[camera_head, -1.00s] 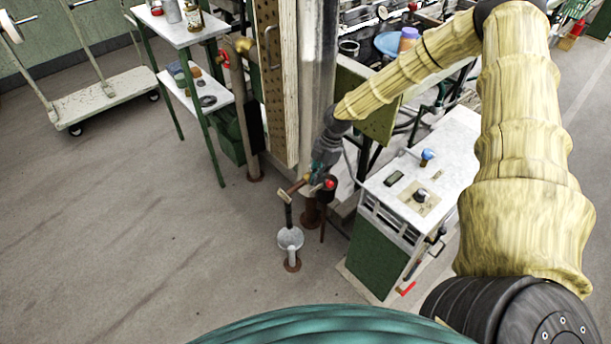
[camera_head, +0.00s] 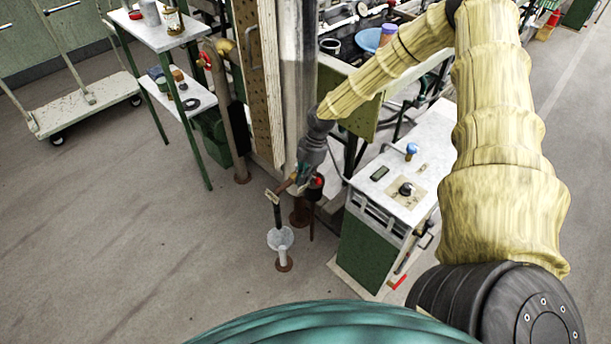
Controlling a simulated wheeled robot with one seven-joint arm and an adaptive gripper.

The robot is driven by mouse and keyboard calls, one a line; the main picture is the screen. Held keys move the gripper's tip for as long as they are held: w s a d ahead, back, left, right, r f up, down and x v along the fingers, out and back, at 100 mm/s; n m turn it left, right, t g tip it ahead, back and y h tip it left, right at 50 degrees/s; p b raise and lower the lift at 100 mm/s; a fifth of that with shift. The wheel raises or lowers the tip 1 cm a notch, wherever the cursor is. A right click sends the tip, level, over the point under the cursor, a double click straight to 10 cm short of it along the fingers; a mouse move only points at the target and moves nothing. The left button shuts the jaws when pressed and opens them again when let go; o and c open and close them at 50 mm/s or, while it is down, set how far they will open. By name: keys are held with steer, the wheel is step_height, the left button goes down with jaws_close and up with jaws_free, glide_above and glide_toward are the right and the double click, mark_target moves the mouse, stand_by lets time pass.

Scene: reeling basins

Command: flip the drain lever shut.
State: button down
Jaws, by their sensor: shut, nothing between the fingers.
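The drain fitting is a small brown pipe (camera_head: 285,186) low beside the metal post. It has a pale tag-like end (camera_head: 272,197) and a dark spout hanging over a white funnel (camera_head: 280,238). A red knob (camera_head: 317,181) sits just right of it. My gripper (camera_head: 301,185) reaches down from the upper right, shut and empty, with its tip at the pipe, left of the red knob. A small teal patch shows at the tip; I cannot tell whether it is the lever or a finger. The gripper hides part of the fitting, and contact is unclear.
A white-topped green cabinet (camera_head: 349,252) with knobs stands close to the right of the fitting. A tall metal post (camera_head: 299,100) rises behind it. A two-tier stand (camera_head: 178,41) and a flat trolley (camera_head: 95,101) are at the left. The floor in front is clear.

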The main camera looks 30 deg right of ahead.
step_height(320, 180, up, 9)
steer(key=shift+b, duration=0.4)
stand_by(0.5)
steer(key=shift+a, duration=0.1)
stand_by(0.4)
steer(key=s+a+f+m, duration=0.9)
steer(key=s+a+f, duration=0.35)
steer(key=a, duration=0.35)
steer(key=s+f+m+h+p, duration=0.1)
steer(key=s+m, duration=0.4)
steer(key=s, duration=0.6)
steer(key=s+f+m+h, duration=0.2)
steer(key=s+m, duration=0.3)
steer(key=s, duration=0.6)
steer(key=shift+s+a+f+m+h+p, duration=0.25)
steer(key=shift+a+f+m+h+p, duration=0.15)
steer(key=shift+f, duration=0.5)
